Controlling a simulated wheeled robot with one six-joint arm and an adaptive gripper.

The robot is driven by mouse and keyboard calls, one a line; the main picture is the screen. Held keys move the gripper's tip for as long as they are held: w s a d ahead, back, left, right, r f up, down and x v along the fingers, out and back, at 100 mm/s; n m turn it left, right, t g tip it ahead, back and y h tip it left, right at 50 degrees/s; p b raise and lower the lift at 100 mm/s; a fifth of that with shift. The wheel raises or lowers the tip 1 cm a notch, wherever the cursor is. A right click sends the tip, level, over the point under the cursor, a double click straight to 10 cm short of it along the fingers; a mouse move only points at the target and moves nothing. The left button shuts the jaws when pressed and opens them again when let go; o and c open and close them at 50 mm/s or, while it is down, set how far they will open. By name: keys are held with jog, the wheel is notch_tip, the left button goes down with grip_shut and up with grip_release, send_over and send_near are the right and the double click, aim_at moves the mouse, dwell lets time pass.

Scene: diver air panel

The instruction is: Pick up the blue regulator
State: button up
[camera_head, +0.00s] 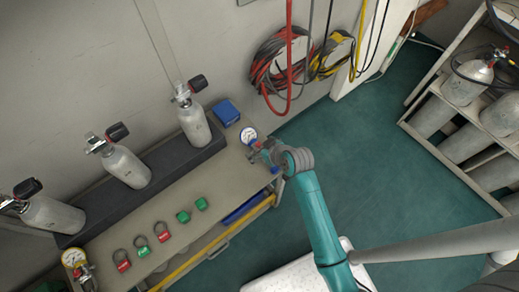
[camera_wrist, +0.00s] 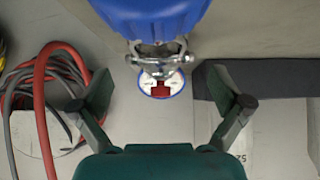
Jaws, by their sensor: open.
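The blue regulator (camera_head: 248,136) stands at the right end of the bench, its round white gauge rimmed in blue. In the wrist view its blue body (camera_wrist: 152,18) fills the top centre, with a metal clamp and the gauge (camera_wrist: 174,78) below it. My gripper (camera_head: 272,156) is at the regulator's right side in the head view and partly hides it. In the wrist view my gripper (camera_wrist: 160,92) is open, with one finger on each side of the gauge and visible gaps to both. I cannot tell how deep the fingers reach.
A yellow-rimmed regulator (camera_head: 74,258) stands at the bench's left end. Red and green tagged items (camera_head: 162,231) lie along the bench (camera_head: 150,205). Grey cylinders (camera_head: 125,166) rest on a dark block behind, beside a blue box (camera_head: 227,112). Hoses (camera_head: 285,65) hang on the wall.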

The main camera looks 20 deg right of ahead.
aim_at(258, 144)
jog(key=shift+x, duration=1)
jog(key=c, duration=1.7)
jog(key=shift+r, duration=5.05)
jog(key=shift+c, duration=0.2)
